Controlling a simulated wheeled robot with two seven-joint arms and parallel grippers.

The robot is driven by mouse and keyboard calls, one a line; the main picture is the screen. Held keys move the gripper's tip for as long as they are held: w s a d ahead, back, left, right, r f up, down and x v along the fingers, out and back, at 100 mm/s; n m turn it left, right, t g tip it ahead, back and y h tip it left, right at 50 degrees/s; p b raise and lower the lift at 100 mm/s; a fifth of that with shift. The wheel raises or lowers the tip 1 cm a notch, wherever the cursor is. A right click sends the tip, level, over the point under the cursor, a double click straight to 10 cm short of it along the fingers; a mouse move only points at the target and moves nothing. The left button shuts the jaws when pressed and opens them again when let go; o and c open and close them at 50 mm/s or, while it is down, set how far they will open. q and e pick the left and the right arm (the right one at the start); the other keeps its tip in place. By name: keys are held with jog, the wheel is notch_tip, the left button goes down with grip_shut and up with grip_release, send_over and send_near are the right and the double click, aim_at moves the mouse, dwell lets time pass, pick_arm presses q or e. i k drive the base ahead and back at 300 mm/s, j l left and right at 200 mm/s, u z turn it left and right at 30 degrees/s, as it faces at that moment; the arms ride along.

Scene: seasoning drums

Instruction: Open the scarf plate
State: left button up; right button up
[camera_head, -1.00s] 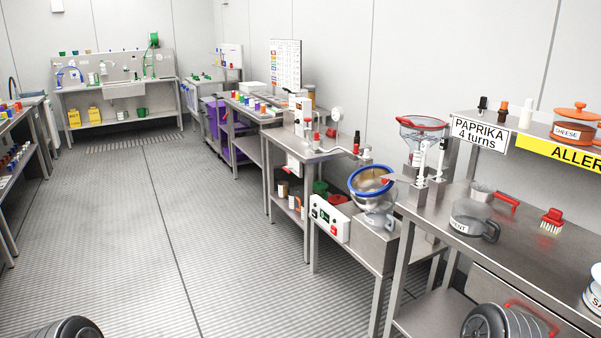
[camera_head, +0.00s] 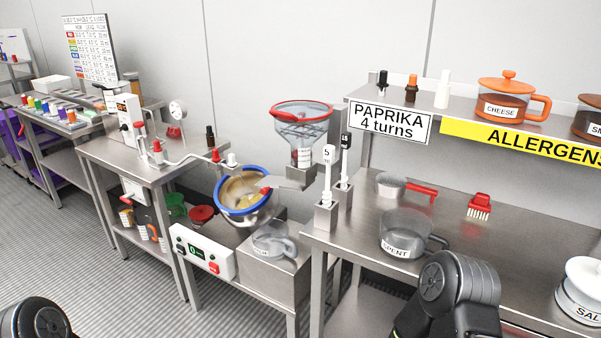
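I cannot tell for certain which part is the scarf plate. Yellowish pieces lie in the drum. Neither gripper is in view. Only a dark joint of my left arm shows at the lower left corner, and dark links of my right arm show at the lower right, in front of the right bench.
A control box (camera_head: 203,254) and a clear jug (camera_head: 273,242) sit by the drum. Two white levers stand on the right bench (camera_head: 470,225), with a "SPENT" jug (camera_head: 405,236), red-handled scoop (camera_head: 395,186) and red brush (camera_head: 480,206). A shelf (camera_head: 450,110) overhangs it. Floor at left is clear.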

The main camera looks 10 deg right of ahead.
aim_at(269, 182)
jog(key=i+j+z, duration=0.65)
jog(key=i+j, duration=0.1)
